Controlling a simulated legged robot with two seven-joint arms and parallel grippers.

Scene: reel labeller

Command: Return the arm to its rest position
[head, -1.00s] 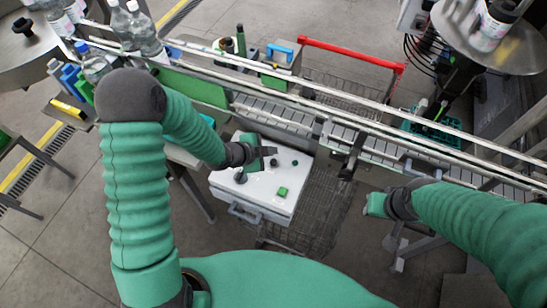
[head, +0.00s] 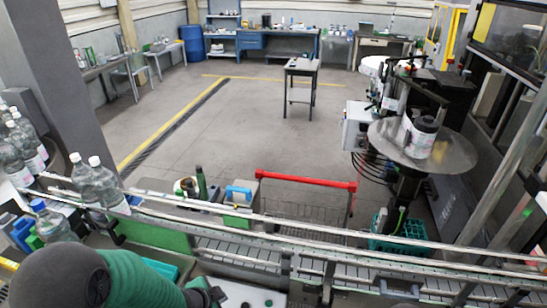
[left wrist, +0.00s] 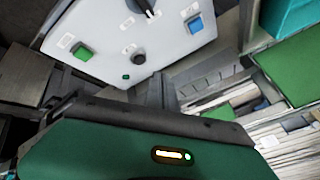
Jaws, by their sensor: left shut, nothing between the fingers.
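My left arm enters the head view at the bottom left, with its dark shoulder and green sleeve in front of the conveyor. My left gripper (head: 208,294) is at the bottom edge, beside the white control box (head: 240,294), which is mostly cut off. In the left wrist view the gripper (left wrist: 155,90) is shut and empty. The box's panel (left wrist: 160,38) lies beyond it, with a green button (left wrist: 83,52), a blue button (left wrist: 195,25) and a dark knob (left wrist: 139,58). I cannot tell whether the fingers touch the panel. My right gripper is out of view.
A conveyor (head: 330,240) with metal rails crosses the front. Clear bottles (head: 100,185) stand at the left. A red-handled cart (head: 305,181) is behind the conveyor, and a round metal plate carrying a reel (head: 420,140) is at the right. The floor beyond is open.

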